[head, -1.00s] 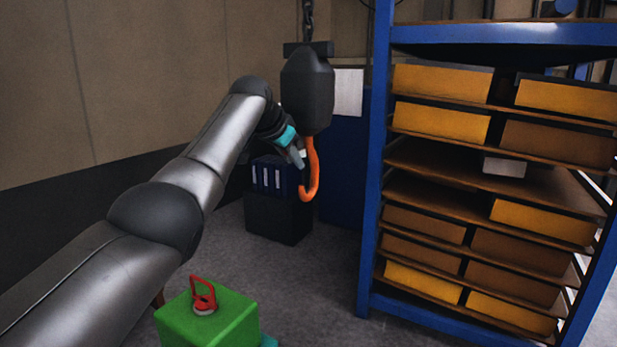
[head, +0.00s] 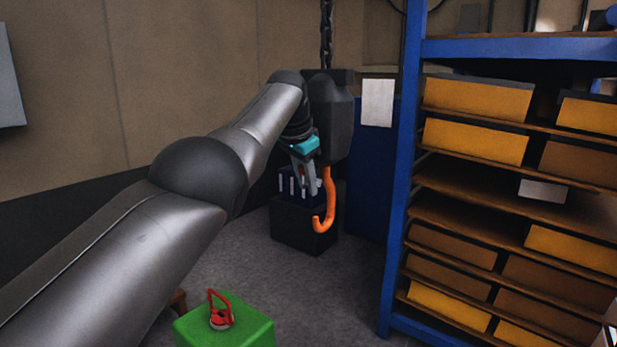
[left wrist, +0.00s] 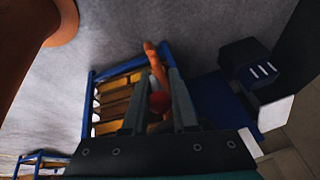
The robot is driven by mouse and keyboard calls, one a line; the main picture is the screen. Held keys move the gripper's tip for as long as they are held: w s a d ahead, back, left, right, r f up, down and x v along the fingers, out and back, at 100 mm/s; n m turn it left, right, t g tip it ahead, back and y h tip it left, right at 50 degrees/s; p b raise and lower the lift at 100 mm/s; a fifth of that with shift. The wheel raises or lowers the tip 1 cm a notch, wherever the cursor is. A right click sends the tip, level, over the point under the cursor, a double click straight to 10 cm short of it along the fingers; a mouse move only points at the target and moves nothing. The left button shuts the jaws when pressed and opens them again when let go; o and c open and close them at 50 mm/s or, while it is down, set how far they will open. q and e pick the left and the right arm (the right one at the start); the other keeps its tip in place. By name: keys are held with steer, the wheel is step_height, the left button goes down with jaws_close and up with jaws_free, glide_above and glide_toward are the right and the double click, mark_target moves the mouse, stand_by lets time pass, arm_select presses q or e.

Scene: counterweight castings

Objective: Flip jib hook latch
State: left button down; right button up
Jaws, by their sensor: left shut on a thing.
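An orange hook (head: 328,203) hangs under a dark hoist block (head: 331,115) on a chain in the head view. My left gripper (head: 312,188) reaches down just left of the hook's shank, over its open side. In the left wrist view, my left gripper (left wrist: 160,100) is shut on a small red part (left wrist: 160,103), which looks like the latch. A slim orange piece (left wrist: 154,60), seemingly part of the hook, shows beyond it. The latch's exact position against the hook tip is unclear. My right gripper is not in view.
A blue rack (head: 402,200) with yellow and brown boxes stands to the right. A dark bin (head: 300,238) sits on the floor behind the hook. A green block (head: 245,330) carrying a red shackle-like piece (head: 219,312) is at the front. Floor between is clear.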

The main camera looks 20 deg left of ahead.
arm_select(q)
steer(key=shift+f, duration=0.1)
steer(key=c, duration=0.7)
jaws_free()
steer(key=shift+s+r+b, duration=0.15)
steer(key=shift+r+b, duration=0.2)
steer(key=b+v, duration=0.1)
steer(key=v, duration=1.3)
steer(key=shift+r, duration=0.25)
steer(key=shift+s, duration=0.15)
steer(key=shift+f, duration=0.1)
